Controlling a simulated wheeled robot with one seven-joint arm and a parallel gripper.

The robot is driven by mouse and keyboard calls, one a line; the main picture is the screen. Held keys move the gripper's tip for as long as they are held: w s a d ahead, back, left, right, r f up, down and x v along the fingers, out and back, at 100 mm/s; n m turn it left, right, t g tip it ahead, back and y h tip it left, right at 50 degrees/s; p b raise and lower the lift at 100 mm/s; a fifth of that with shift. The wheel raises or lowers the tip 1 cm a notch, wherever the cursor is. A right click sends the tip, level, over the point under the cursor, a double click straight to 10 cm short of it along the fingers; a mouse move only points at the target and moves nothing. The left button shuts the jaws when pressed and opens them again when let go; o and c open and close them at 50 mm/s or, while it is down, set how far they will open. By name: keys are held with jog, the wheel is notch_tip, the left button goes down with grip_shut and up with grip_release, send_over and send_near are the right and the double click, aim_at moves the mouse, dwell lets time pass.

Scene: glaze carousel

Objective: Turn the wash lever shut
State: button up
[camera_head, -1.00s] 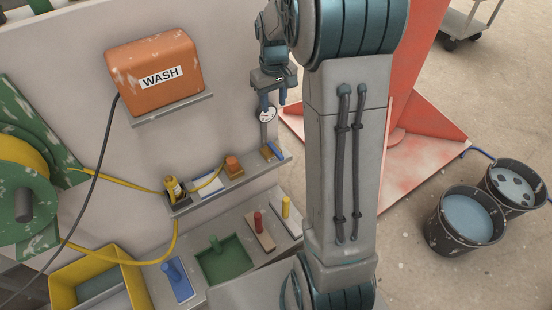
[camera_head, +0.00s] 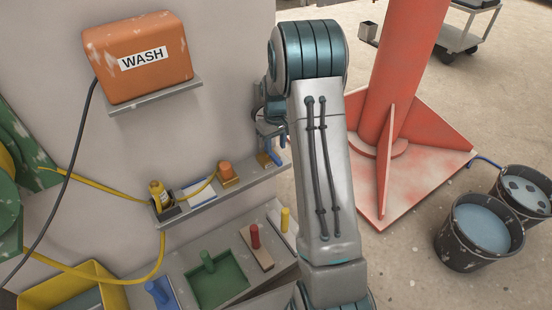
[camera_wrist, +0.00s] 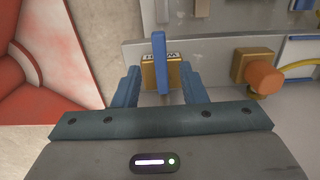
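The wash lever (camera_wrist: 160,62) is a blue bar on an ochre block marked WASH (camera_wrist: 147,76), seen ahead in the wrist view. The bar looks upright in that picture. My gripper (camera_wrist: 162,78) is open, with one blue finger on each side of the lever and a gap on both sides. In the head view my gripper (camera_head: 275,145) is at the right end of the narrow wall ledge (camera_head: 205,203). There the ochre block (camera_head: 262,160) shows only partly, and my fingers and arm hide most of the lever.
An orange WASH box (camera_head: 138,70) hangs above. Below are colored pegs, including a red one (camera_head: 255,238). A red column base (camera_head: 420,165) and buckets (camera_head: 478,232) stand right.

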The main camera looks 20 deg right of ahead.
aim_at(276, 158)
jog(key=shift+f+b, duration=0.6)
jog(key=shift+f, duration=1.75)
grip_shut()
